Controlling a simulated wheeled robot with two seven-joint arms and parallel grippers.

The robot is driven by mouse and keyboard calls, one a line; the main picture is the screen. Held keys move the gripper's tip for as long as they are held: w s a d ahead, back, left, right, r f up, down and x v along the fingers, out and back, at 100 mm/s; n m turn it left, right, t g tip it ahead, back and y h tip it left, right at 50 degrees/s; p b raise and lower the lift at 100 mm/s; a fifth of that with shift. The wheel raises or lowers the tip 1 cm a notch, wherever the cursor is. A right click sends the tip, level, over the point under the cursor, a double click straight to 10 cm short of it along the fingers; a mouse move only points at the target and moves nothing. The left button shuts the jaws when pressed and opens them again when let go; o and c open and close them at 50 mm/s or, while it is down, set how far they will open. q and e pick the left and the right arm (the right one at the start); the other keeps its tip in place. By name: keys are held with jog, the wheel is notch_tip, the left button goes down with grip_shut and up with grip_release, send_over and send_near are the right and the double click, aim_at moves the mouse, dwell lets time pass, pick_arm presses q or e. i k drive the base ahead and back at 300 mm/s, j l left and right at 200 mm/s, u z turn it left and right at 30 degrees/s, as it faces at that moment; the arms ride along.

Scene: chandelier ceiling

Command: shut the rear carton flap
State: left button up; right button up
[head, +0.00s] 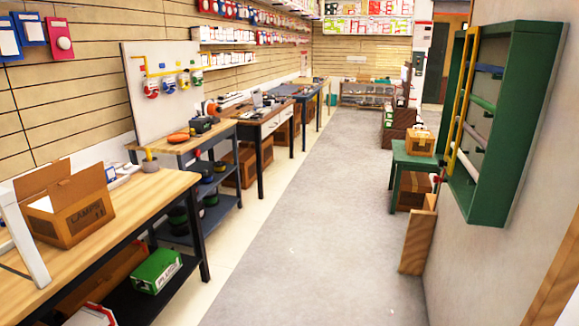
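An open brown cardboard carton (82,222) with dark printing on its side stands on the wooden-topped workbench (155,190) at the left. One flap (42,178) stands up at its far left side. Another flap (84,188) stands raised and tilted nearer the front. Something pale shows in the opening between them. I cannot tell how the carton's other flaps stand. Neither my left nor my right gripper is in view.
A white frame-like piece (27,245) stands at the left edge, partly in front of the carton. A green box (156,270) sits on the shelf below. A green wall rack (510,120) and a green table (414,160) are at right. The grey floor (310,230) between is clear.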

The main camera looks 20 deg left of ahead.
aim_at(27, 186)
jog(key=k+j, duration=0.1)
jog(key=j, duration=0.65)
jog(key=k+j, duration=0.1)
jog(key=j, duration=1.45)
jog(key=k+j, duration=0.15)
jog(key=j, duration=0.65)
jog(key=k+j, duration=0.1)
jog(key=j, duration=0.65)
jog(key=k+j, duration=0.1)
jog(key=j, duration=0.65)
jog(key=k+j, duration=0.1)
jog(key=j, duration=1.45)
jog(key=k, duration=0.05)
